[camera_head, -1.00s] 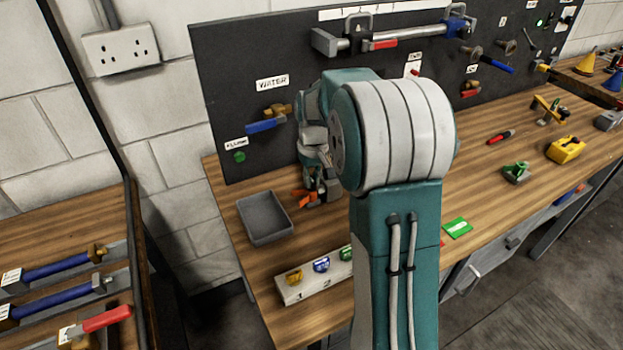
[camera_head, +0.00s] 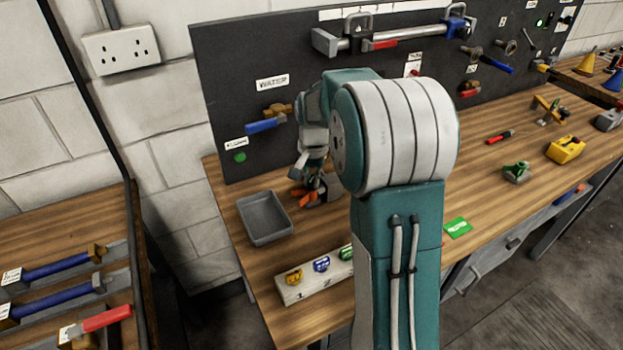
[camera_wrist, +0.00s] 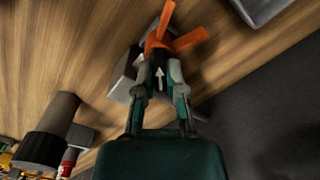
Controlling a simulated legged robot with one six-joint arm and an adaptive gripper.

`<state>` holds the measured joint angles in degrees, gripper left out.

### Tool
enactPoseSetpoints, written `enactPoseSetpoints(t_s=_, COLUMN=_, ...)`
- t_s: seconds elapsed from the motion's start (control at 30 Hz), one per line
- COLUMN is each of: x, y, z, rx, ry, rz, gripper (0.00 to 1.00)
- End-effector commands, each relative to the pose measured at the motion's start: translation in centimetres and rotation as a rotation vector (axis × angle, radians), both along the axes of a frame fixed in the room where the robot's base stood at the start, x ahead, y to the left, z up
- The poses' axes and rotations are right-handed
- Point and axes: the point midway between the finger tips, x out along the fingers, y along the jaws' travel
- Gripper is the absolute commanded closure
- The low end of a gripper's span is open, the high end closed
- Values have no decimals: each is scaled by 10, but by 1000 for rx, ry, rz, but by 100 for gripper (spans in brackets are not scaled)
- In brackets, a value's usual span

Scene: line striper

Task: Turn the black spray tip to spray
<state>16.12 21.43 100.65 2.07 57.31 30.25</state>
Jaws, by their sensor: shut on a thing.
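In the wrist view, a small black tip with a white arrow (camera_wrist: 159,77) sits between the fingertips of my gripper (camera_wrist: 159,68), which is shut on it. An orange forked part (camera_wrist: 167,36) sticks out just beyond the fingertips. A grey body (camera_wrist: 124,77) lies behind them, partly hidden by my fingers. In the head view, the orange part (camera_head: 304,196) and my gripper (camera_head: 317,180) are low over the bench, close to the board. My arm hides much of the area there, and the tip cannot be made out in that view.
A grey tray (camera_head: 265,218) stands just left of the orange part. A pale numbered block with coloured knobs (camera_head: 314,278) lies in front. The dark board (camera_head: 225,95) rises behind, with a blue-handled valve (camera_head: 266,125). A green card (camera_head: 457,227) lies right of my arm.

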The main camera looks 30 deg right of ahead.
Motion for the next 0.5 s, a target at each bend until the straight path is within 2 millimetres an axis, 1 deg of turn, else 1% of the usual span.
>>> enactPoseSetpoints(t_s=0.07, x=-1, y=0, z=-2, rx=2, ry=4, rz=-1, gripper=100)
enactPoseSetpoints(t_s=0.17, x=-1, y=0, z=-3, rx=1, ry=4, rz=-50, gripper=100)
enactPoseSetpoints(t_s=0.5, x=-1, y=0, z=-3, rx=1, ry=5, rz=-424, gripper=100)
